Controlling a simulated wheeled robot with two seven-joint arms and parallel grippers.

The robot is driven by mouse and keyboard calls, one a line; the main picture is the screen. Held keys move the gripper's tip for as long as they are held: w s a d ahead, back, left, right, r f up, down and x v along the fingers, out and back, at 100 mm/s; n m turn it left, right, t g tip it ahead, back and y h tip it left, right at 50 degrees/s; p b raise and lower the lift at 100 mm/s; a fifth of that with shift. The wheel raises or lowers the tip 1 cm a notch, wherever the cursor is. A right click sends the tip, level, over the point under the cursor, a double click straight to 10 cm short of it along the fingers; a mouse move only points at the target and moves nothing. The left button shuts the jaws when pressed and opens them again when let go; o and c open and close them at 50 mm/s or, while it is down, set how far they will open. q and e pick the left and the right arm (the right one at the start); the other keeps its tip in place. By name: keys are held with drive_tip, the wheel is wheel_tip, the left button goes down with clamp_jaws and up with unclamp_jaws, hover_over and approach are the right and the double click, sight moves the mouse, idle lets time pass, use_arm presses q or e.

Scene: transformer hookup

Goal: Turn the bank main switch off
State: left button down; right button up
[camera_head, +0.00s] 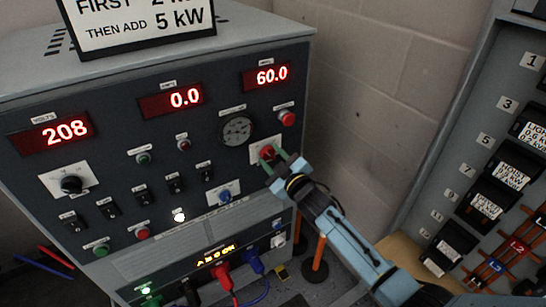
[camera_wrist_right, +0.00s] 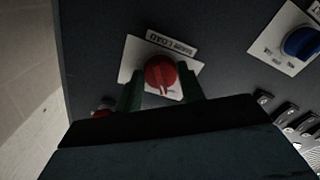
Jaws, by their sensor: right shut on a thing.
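A red rotary knob (camera_head: 266,152) sits on a white plate at the right side of the dark control panel (camera_head: 215,120). In the right wrist view the knob (camera_wrist_right: 160,70) shows from close up, with a label on its plate that is upside down and hard to read. My right gripper (camera_head: 273,159) is shut on the red knob, with one green finger on each side of it. The fingers (camera_wrist_right: 161,88) also show in the right wrist view. My left gripper is not in view.
Red displays read 208 volts (camera_head: 50,133), 0.0 (camera_head: 171,101) and 60.0 (camera_head: 267,76). A round gauge (camera_head: 237,130) and red button (camera_head: 287,118) sit above the knob. A blue knob (camera_head: 224,196) is lower left. A breaker panel (camera_head: 490,150) stands at the right.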

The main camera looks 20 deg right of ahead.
drive_tip(key=shift+n, duration=1)
drive_tip(key=o, duration=1)
drive_tip(key=shift+c, duration=0.2)
drive_tip(key=p+v, duration=0.1)
drive_tip(key=v, duration=1.2)
drive_tip(key=shift+s+p, duration=0.15)
drive_tip(key=shift+p, duration=0.15)
drive_tip(key=shift+r, duration=0.1)
